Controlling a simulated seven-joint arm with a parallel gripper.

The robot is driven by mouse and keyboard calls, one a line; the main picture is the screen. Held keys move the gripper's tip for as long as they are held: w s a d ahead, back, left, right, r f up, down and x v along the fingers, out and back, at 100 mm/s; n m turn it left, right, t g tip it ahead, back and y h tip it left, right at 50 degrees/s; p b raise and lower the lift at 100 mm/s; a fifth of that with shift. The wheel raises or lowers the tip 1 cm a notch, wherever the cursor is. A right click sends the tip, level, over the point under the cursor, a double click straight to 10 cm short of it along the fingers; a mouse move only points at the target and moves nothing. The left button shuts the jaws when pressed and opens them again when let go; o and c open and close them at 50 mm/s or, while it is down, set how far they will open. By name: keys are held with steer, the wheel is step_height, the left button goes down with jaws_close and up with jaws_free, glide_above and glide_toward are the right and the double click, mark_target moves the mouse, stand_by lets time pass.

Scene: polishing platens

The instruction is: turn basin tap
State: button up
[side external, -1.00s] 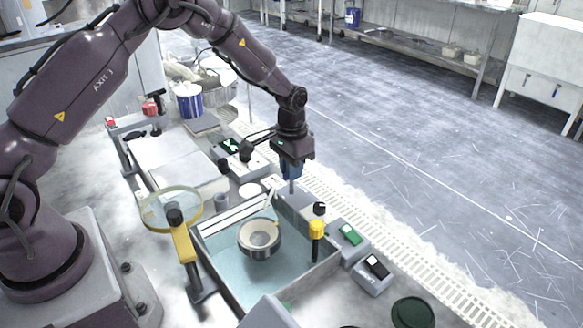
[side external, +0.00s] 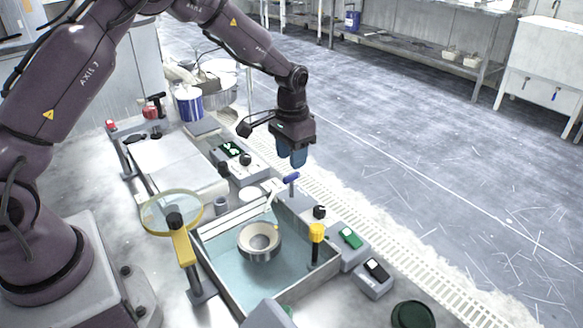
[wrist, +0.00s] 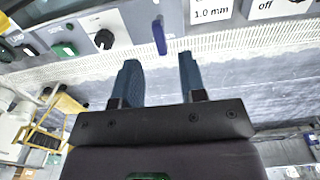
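The basin tap has a blue lever handle (side external: 291,178) and a pale spout (side external: 271,196) at the back edge of the basin (side external: 222,268). The handle also shows in the wrist view (wrist: 159,36), ahead of the gap between my fingertips. My gripper (side external: 293,163) is above the handle, pointing down and apart from it. In the wrist view my gripper (wrist: 159,60) has its two blue fingers spread with nothing between them. A round metal bowl-like piece (side external: 259,241) sits in the basin.
A yellow-topped post (side external: 316,234) stands at the basin's right wall. A magnifier (side external: 172,210) stands at its left. Grey boxes with a green switch (side external: 350,238) and a black switch (side external: 376,269) lie to the right. A control box (side external: 240,165) is behind left.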

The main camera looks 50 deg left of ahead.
mark_target(290, 175)
step_height(290, 175, up, 8)
steer(key=shift+r, duration=0.15)
stand_by(0.3)
steer(key=s+d+r+t, duration=0.1)
steer(key=s+r, duration=0.3)
steer(key=s, duration=0.5)
steer(key=s+d+r+t, duration=0.1)
steer(key=s+r+t, duration=0.1)
steer(key=s+r, duration=0.3)
steer(key=s+d+r+t, duration=0.2)
steer(key=s+r, duration=0.2)
steer(key=s, duration=0.9)
steer(key=shift+r+t, duration=0.2)
steer(key=shift+t, duration=0.1)
